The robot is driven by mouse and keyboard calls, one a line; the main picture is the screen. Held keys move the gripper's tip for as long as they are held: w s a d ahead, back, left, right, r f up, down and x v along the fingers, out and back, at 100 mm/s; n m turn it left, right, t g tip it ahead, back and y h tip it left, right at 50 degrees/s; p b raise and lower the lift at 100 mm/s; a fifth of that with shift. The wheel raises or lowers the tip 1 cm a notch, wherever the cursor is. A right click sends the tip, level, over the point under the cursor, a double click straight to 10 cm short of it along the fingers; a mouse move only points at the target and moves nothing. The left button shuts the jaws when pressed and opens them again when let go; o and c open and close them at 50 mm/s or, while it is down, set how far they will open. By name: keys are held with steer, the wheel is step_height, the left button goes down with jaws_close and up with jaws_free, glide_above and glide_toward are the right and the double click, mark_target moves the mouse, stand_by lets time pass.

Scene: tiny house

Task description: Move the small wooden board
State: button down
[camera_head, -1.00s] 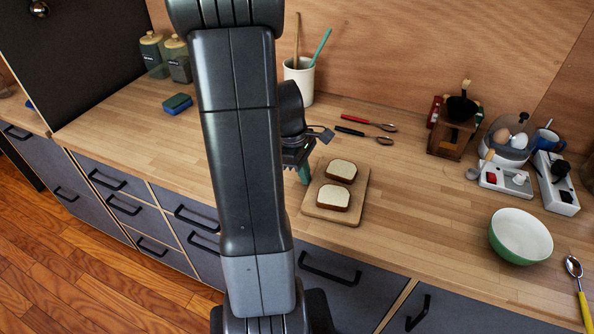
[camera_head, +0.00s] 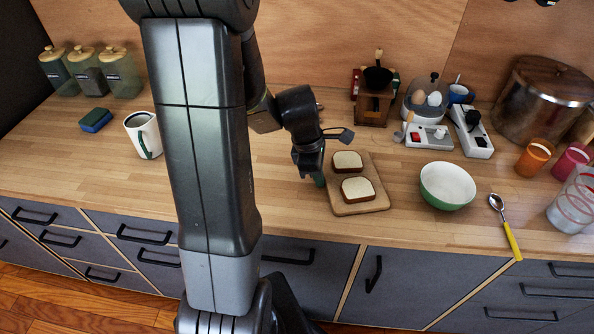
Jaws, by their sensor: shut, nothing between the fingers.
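The small wooden board (camera_head: 366,209) lies flat on the counter, right of my arm, near the front edge. Two slices of bread lie on it, a far slice (camera_head: 347,161) and a near slice (camera_head: 357,189). My gripper (camera_head: 318,179) points down at the board's left side, close to its edge. The fingers are shut and hold nothing. They are small and partly hidden by the wrist, and I cannot tell whether they touch the board.
A green-white bowl (camera_head: 447,186) and a yellow-handled spoon (camera_head: 505,227) stand right of the board. A white mug (camera_head: 143,135) and a sponge (camera_head: 95,120) are left. Bare counter lies between mug and board.

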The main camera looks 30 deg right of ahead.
mark_target(333, 183)
steer(key=s+d, duration=0.2)
steer(key=shift+d, duration=0.3)
steer(key=shift+w, duration=0.1)
steer(key=shift+w+a, duration=0.35)
steer(key=shift+a, duration=0.1)
steer(key=shift+w+a+r+p, duration=0.1)
steer(key=shift+w+a+p, duration=0.05)
steer(key=shift+w+a, duration=0.45)
steer(key=shift+w+a+r+p, duration=0.15)
steer(key=shift+w+a, duration=0.2)
steer(key=shift+a, duration=0.3)
steer(key=v, duration=0.9)
steer(key=shift+r, duration=0.3)
steer(key=shift+s+f, duration=0.1)
